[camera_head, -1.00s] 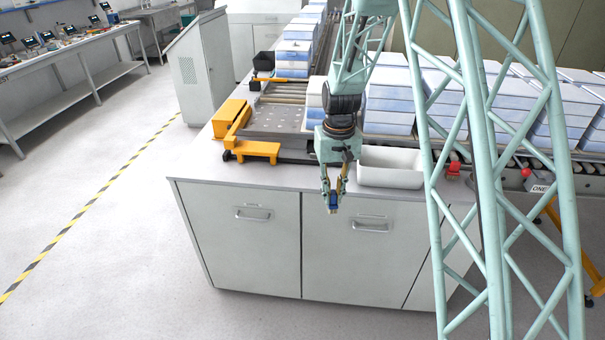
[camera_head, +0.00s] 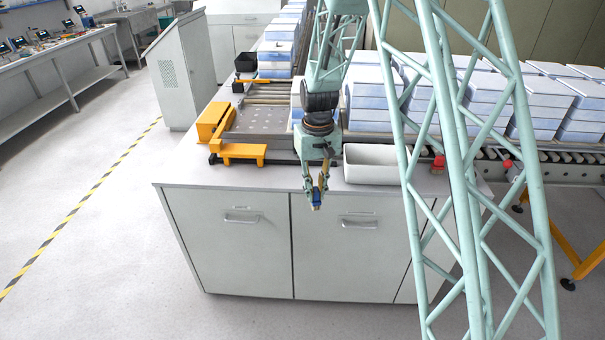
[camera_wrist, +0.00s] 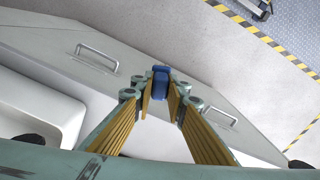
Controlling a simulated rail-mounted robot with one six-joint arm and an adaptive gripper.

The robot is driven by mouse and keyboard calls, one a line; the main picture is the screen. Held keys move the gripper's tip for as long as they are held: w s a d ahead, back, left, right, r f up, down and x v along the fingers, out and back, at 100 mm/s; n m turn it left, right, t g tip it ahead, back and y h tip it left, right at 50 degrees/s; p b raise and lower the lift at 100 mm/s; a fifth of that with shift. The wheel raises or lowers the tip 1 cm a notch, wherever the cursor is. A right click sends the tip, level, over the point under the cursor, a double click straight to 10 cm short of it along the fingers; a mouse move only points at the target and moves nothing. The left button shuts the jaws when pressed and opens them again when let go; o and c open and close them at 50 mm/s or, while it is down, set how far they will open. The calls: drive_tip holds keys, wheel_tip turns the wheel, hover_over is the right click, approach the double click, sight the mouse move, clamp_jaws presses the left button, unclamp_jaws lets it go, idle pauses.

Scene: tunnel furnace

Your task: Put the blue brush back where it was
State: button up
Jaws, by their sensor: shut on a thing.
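My gripper (camera_head: 316,190) hangs in front of the cabinet's front edge, fingers pointing down. It is shut on the blue brush (camera_wrist: 161,82), whose blue end shows between the yellow-lined fingers in the wrist view. In the head view only a small blue tip of the brush (camera_head: 316,206) shows below the fingers. The rest of the brush is hidden by my gripper.
A white open bin (camera_head: 385,181) stands on the cabinet top just right of my gripper. A yellow fixture (camera_head: 240,153) and a perforated plate lie to the left. Stacks of blue-white boxes (camera_head: 375,95) stand behind. A small black bin (camera_head: 246,62) sits farther back. The floor in front is clear.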

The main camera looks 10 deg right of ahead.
drive_tip(key=w+r+n+p, duration=0.4)
drive_tip(key=w+n, duration=0.3)
drive_tip(key=w, duration=0.2)
drive_tip(key=w+r+n+p, duration=0.5)
drive_tip(key=w+n+p, duration=0.1)
drive_tip(key=w, duration=0.4)
drive_tip(key=shift+w+r+n, duration=0.15)
drive_tip(key=shift+r+n, duration=0.1)
drive_tip(key=shift+n, duration=0.35)
drive_tip(key=shift+f, duration=0.15)
wheel_tip(320, 180, down, 6)
drive_tip(key=shift+f+p, duration=0.4)
drive_tip(key=shift+f, duration=1.45)
drive_tip(key=shift+f, duration=0.15)
